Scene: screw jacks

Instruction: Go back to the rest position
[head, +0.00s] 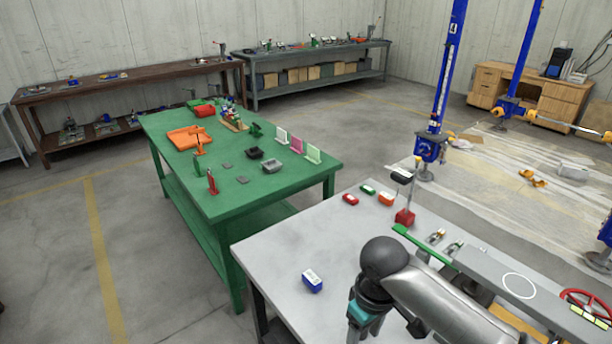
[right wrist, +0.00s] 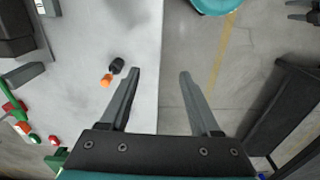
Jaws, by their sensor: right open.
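My right arm (head: 385,258) comes in from the lower right in the head view and hangs over the grey table (head: 275,252). Its gripper end is cut off by the lower frame edge there. In the right wrist view my right gripper (right wrist: 158,72) is open, with its two fingers apart and nothing between them. The table's edge runs between the fingers in that view, with grey floor beyond it.
A blue box (head: 312,281) stands on the grey table, left of my arm. Small red (head: 350,199), green (head: 368,189) and orange (head: 386,199) boxes stand further back. A green table (head: 235,190) with several parts is behind, left. A red handwheel (head: 588,304) is at right.

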